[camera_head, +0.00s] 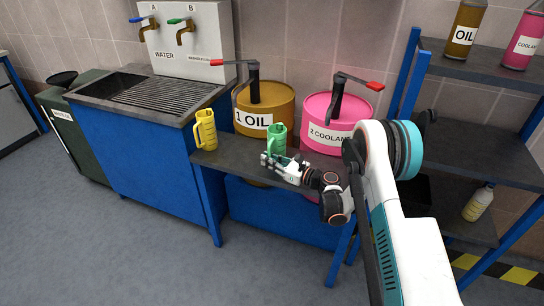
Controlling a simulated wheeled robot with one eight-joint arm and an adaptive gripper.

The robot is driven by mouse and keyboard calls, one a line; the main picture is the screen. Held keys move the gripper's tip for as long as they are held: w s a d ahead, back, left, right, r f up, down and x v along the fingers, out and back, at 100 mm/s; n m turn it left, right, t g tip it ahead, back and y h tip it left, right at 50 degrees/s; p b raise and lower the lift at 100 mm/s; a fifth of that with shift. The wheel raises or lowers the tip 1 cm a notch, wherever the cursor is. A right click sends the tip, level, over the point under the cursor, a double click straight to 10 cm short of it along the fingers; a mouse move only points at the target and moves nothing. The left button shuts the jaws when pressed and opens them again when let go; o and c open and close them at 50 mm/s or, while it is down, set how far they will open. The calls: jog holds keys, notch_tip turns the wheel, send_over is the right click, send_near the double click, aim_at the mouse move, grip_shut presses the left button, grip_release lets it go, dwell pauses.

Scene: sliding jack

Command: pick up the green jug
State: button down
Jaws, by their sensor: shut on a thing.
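The green jug (277,137) stands upright on the dark bench top, in front of the yellow oil drum. My gripper (273,159) is at the jug's lower part, reaching in from the right, and is shut on it. The gripper hides part of the jug's base, so I cannot tell whether the jug touches the bench.
A yellow jug (206,130) stands to the left on the bench (225,158). The oil drum (265,107) and pink coolant drum (330,124) with pump handles are close behind. A sink (150,93) is at left, shelves (485,140) at right.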

notch_tip(320, 180, up, 20)
jog(key=p, duration=0.6)
jog(key=shift+p, duration=0.4)
jog(key=shift+d, duration=0.1)
